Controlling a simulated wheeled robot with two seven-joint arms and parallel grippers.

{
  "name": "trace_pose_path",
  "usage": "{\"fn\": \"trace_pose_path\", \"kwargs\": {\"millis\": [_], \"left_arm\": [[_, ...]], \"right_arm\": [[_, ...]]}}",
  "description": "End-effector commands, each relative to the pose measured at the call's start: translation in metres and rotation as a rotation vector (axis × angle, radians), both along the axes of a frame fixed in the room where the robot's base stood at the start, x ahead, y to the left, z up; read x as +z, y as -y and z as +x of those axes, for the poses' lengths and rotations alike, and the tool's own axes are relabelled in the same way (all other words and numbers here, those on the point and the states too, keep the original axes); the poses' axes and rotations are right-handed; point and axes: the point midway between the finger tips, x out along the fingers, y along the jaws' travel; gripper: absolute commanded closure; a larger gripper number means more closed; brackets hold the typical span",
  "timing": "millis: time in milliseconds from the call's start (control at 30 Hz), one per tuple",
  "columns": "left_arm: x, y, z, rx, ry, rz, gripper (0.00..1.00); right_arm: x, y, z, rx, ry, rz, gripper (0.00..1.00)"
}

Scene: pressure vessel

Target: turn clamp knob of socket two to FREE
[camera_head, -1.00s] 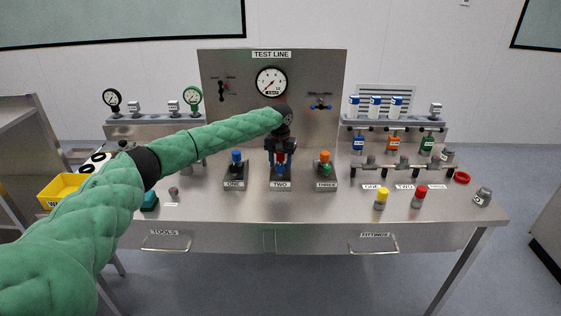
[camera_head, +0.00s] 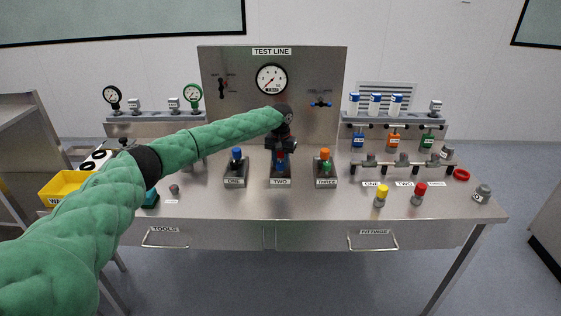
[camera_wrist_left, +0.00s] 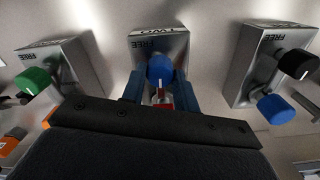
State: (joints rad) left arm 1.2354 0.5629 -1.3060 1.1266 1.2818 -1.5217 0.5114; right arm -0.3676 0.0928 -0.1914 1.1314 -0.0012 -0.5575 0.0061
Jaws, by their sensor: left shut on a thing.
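Socket two (camera_head: 280,182) is the middle block on the bench, with its TWO label. In the left wrist view it shows upside down (camera_wrist_left: 150,45), with the word FREE on its face. Its blue clamp knob (camera_wrist_left: 160,68) is between the fingertips of my left gripper (camera_wrist_left: 160,76). My left gripper (camera_head: 281,152) reaches down over socket two from above and is shut on that knob. A red and white part (camera_wrist_left: 161,93) lies between the fingers, nearer the wrist. My right gripper is not in view.
Socket one (camera_head: 235,180), with a blue top and black knob, stands close on the left. Socket three (camera_head: 325,180), with an orange top and green knob, stands close on the right. The test line panel (camera_head: 230,120) rises behind. The front bench strip is mostly clear.

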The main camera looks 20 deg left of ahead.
Motion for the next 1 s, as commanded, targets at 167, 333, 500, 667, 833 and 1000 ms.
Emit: {"fn": "trace_pose_path", "kwargs": {"millis": [167, 333, 500, 667, 833, 1000], "left_arm": [[0.000, 0.000, 0.000, -0.091, -0.001, -0.002, 0.93], [0.001, 0.001, 0.000, -0.229, 0.000, -0.003, 0.93], [0.001, 0.000, 0.000, -0.389, 0.001, -0.003, 0.93], [0.001, 0.001, 0.000, -0.542, 0.001, -0.002, 0.93], [0.001, 0.000, 0.000, -0.704, 0.001, -0.002, 0.93], [0.001, 0.000, 0.001, -0.865, 0.003, -0.001, 0.93]], "right_arm": [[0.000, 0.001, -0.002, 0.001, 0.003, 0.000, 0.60], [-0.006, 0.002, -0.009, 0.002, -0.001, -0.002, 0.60], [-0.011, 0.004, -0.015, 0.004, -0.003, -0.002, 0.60], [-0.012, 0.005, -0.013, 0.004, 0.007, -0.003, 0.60], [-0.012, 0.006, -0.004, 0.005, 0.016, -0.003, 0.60], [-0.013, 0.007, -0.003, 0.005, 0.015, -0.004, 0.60]]}}
